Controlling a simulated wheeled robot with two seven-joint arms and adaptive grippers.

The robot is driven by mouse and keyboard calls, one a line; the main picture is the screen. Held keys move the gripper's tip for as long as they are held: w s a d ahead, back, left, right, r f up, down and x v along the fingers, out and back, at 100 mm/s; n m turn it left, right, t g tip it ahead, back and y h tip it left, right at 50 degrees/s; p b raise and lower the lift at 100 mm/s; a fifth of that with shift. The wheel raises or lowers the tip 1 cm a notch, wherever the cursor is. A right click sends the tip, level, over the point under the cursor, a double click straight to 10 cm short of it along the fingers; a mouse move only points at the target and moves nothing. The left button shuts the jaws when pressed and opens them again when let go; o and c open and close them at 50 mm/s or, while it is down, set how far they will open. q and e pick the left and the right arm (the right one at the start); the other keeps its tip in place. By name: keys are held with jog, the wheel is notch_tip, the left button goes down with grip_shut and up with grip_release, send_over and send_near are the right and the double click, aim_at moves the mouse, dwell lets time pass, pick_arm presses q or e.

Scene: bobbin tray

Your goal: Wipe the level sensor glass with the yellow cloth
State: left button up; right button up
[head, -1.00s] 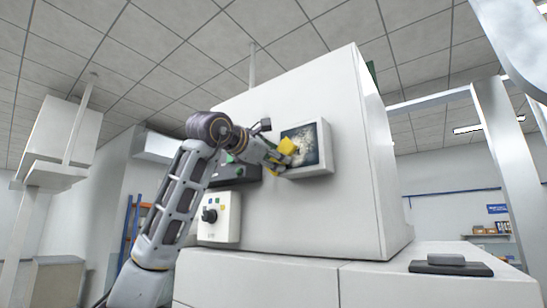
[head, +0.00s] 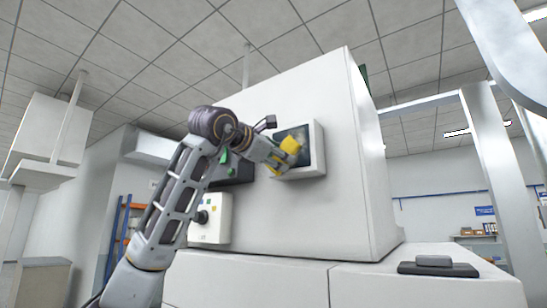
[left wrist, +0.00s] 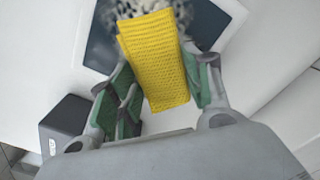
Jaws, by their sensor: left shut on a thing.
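The level sensor glass (head: 306,152) is a dark panel in a pale frame on the front of a white cabinet. In the left wrist view the glass (left wrist: 207,22) shows a pale speckled patch at the top, partly behind the cloth. My left gripper (head: 281,157) is in front of the glass, shut on the folded yellow cloth (head: 291,144). In the left wrist view the cloth (left wrist: 155,60) sticks out between the green-padded fingers and overlaps the glass. I cannot tell for certain whether it touches. My right gripper is not in view.
A white control box (head: 211,218) with a black knob is below the glass on the cabinet (head: 340,210). A dark box (head: 232,172) sits above it, partly behind my left arm. A flat dark object (head: 437,268) lies on the right counter. The cabinet front right of the glass is clear.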

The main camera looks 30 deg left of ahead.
aim_at(306, 147)
pick_arm(q)
jog(key=shift+d, duration=0.1)
dwell(0.3)
jog(key=shift+d, duration=1.75)
jog(key=shift+s+d, duration=0.2)
jog(key=shift+d, duration=1.6)
jog(key=shift+r, duration=0.1)
jog(key=shift+r, duration=0.8)
jog(key=shift+a, duration=0.1)
